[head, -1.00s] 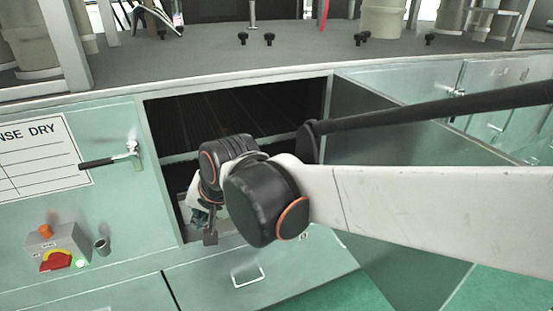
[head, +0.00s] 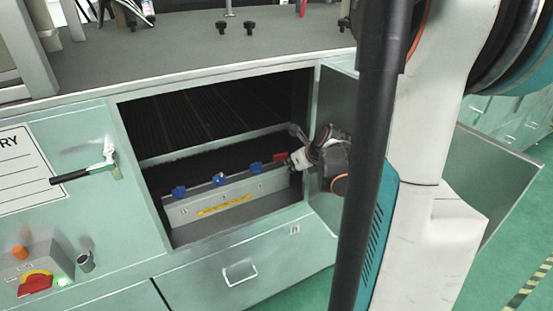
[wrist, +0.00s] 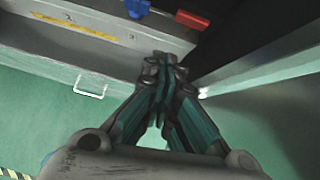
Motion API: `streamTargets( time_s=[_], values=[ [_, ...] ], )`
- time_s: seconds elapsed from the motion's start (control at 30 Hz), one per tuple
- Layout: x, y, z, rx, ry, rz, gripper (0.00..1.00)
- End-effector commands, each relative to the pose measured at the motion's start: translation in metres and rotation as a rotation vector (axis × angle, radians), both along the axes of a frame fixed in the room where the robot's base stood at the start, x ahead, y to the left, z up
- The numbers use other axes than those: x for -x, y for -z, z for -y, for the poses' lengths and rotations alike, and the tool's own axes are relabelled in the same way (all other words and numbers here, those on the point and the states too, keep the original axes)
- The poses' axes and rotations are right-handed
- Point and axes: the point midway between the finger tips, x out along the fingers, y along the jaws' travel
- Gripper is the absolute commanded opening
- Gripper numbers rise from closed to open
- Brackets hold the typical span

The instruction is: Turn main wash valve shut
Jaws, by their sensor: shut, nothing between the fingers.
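Inside the open cabinet, a grey ledge (head: 205,212) carries several blue handles, one of them in the middle (head: 219,179), and a red handle (head: 281,156) at its right end. No readable label shows which is the main wash valve. In the wrist view, a blue handle (wrist: 137,8) and the red handle (wrist: 194,20) show at the top edge. My gripper (wrist: 164,62) is shut and empty, with its tips at the ledge's front edge in the picture, below the red handle and apart from it. In the head view, my wrist is at the opening's right side, partly hiding it.
The open cabinet door (head: 487,180) stands to the right of my wrist. A black lever (head: 72,176) and a red-and-yellow switch (head: 36,281) are on the front panel at left. A drawer with a pull (head: 240,273) lies below the opening. The cabinet interior behind the ledge is dark.

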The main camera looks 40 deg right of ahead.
Motion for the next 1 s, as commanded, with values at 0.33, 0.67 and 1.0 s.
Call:
streamTargets(
  time_s=[0.33, 0.67, 1.0],
  values=[
    [-0.005, 0.019, 0.022, -0.049, 0.086, 0.028, 0.00],
    [-0.049, 0.065, 0.032, -0.048, 0.083, 0.028, 0.00],
    [-0.090, 0.074, 0.042, -0.047, 0.083, 0.027, 0.00]
  ],
)
